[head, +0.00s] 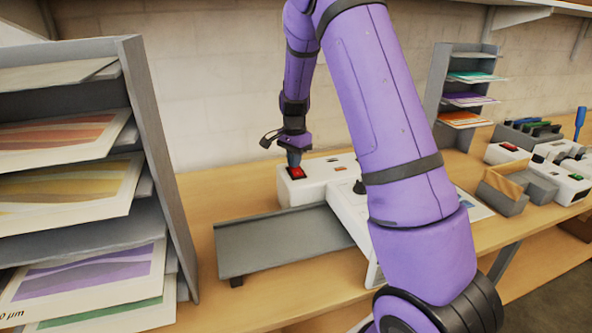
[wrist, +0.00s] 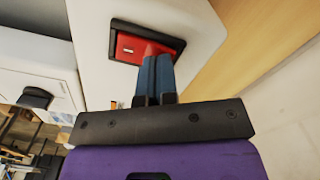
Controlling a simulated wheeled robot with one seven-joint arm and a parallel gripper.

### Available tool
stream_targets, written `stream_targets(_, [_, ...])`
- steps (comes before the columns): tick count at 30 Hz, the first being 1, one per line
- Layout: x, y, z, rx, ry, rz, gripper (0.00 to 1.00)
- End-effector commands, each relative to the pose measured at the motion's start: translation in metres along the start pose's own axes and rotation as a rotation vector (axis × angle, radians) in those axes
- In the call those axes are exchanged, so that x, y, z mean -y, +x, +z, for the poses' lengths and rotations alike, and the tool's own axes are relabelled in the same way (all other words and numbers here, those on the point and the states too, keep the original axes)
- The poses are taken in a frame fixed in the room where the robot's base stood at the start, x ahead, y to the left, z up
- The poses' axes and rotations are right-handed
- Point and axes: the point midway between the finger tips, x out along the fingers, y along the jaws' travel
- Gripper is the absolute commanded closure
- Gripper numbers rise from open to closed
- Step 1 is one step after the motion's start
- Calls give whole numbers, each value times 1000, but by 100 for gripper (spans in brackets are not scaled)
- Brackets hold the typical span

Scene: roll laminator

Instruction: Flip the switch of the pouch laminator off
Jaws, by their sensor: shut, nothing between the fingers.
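The pouch laminator (head: 318,178) is a white machine on the wooden bench, partly hidden behind my purple arm. Its red rocker switch (head: 297,172) sits in a black frame on the top at the left end. In the wrist view the red switch (wrist: 135,46) shows just beyond my fingertips, with a small light mark on its left part. My gripper (head: 294,158) is shut and empty, pointing down at the switch. In the wrist view its blue fingers (wrist: 157,60) overlap the right part of the switch and seem to touch it. The contact point itself is hidden by the fingers.
A grey tray (head: 285,243) extends in front of the laminator. A grey shelf rack (head: 160,150) with printed sheets stands at the left. Another rack (head: 440,95), a grey open box (head: 515,190) and a second white machine (head: 565,180) with a green switch are at the right.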

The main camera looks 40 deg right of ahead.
Motion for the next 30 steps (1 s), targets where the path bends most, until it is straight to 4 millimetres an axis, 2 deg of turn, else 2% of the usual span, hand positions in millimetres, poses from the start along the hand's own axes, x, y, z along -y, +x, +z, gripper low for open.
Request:
stream_targets(11, [0, 1, 0, 1, 0, 1, 100])
stream_targets(30, [0, -42, 0, 1, -1, 0, 100])
